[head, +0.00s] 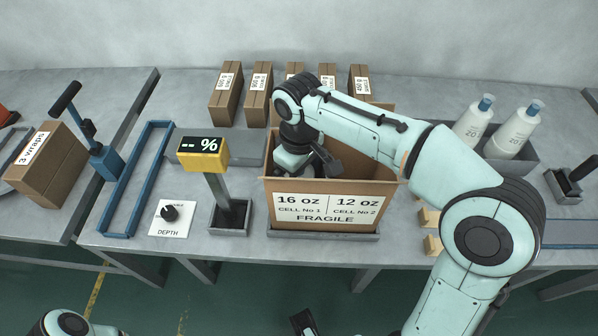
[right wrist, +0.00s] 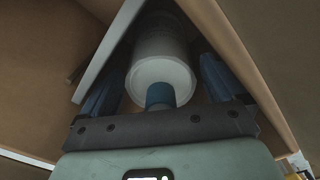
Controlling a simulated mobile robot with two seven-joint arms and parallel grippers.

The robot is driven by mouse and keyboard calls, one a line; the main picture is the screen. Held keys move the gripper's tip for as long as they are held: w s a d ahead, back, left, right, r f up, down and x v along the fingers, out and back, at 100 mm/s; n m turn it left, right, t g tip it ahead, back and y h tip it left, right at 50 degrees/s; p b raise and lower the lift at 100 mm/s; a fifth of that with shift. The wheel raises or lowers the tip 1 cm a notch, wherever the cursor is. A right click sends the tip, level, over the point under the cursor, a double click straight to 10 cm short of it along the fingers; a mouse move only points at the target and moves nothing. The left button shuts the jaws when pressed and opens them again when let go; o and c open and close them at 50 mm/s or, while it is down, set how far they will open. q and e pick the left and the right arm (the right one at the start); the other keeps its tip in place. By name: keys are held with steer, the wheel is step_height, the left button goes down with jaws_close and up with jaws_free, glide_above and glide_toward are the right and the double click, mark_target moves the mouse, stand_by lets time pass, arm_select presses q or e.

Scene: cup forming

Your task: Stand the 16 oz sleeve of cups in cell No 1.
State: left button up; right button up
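The open carton (head: 322,214) stands on the bench, marked 16 oz Cell No 1 on its left half and 12 oz Cell No 2 on its right. My right gripper (head: 300,165) reaches down into its left half. In the right wrist view a white sleeve (right wrist: 163,65) with a blue end piece (right wrist: 160,95) is between the fingers of this gripper (right wrist: 160,85). The fingers look spread, clear of the blue end. The sleeve's far end is hidden. A dark part at the bottom edge of the head view may be my left gripper (head: 304,322); its fingers are unclear.
A pale panel (right wrist: 108,50) and brown carton walls are close around the right gripper. Two white sleeves (head: 515,132) stand in a grey tray at right. A display post (head: 203,153) stands left of the carton. Several brown boxes (head: 226,98) line the back.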

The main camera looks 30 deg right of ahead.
step_height(320, 180, up, 13)
steer(key=p, duration=0.4)
steer(key=shift+r, duration=0.2)
